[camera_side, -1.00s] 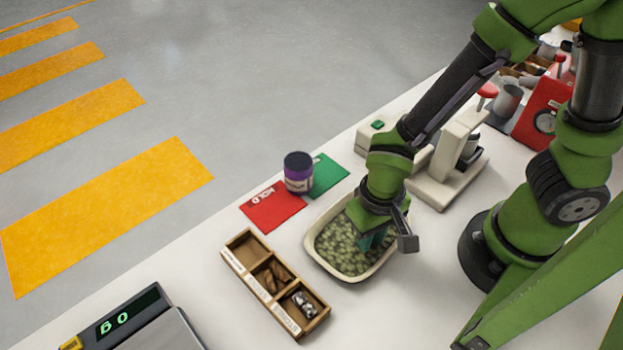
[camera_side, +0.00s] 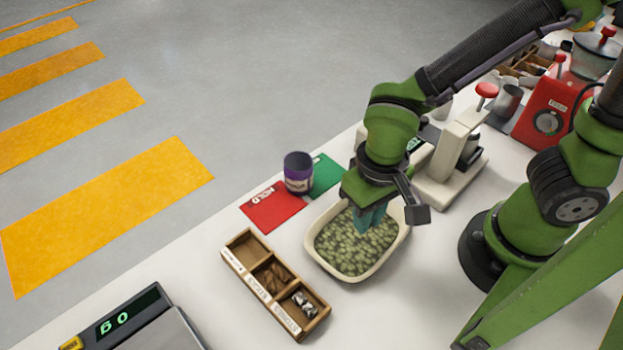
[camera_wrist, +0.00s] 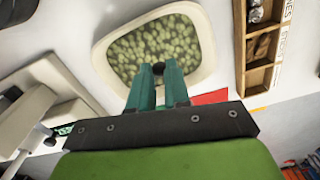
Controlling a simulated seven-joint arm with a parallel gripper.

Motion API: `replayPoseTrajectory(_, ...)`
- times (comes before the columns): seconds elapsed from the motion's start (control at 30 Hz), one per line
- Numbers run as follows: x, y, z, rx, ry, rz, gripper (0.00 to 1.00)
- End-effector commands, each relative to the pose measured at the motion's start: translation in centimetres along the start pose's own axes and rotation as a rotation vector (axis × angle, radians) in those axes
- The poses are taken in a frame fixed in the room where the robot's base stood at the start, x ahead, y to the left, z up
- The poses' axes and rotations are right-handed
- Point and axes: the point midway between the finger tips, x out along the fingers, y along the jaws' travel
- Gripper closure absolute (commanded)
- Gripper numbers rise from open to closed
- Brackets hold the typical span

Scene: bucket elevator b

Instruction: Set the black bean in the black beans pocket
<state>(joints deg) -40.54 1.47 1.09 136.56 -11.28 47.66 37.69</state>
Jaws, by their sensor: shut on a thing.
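My gripper (camera_side: 369,228) has teal fingers and is above the far right part of a cream tray (camera_side: 313,262) of green beans. In the wrist view its fingertips (camera_wrist: 159,69) are shut on a small black bean (camera_wrist: 158,68). The side view hides the bean. A wooden box (camera_side: 293,333) with three pockets stands left of the tray. Its far pocket (camera_side: 247,246) looks empty, its middle one holds brown pieces (camera_side: 274,278), and its near one holds grey and white pieces (camera_side: 304,303). Its labels are too small to read fully.
A dark jar with a purple band (camera_side: 298,172) stands by a red HOLD card (camera_side: 272,207) and a green card (camera_side: 328,173) behind the tray. A cream device (camera_side: 450,165) stands behind right. A scale (camera_side: 150,325) is at front left.

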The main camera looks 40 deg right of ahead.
Motion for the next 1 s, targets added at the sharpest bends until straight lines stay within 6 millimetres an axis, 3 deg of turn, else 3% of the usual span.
replayPoseTrajectory(0.13,1.9,-2.5,-0.3,-0.111,-0.007,-0.008,0.95)
replayPoseTrajectory(0.37,2.4,-6.0,-1.9,-0.197,-0.009,-0.028,0.95)
replayPoseTrajectory(0.8,3.7,-15.1,-8.2,-0.195,-0.008,-0.028,0.98)
replayPoseTrajectory(1.0,3.8,-16.7,-9.4,-0.196,-0.007,-0.027,0.98)
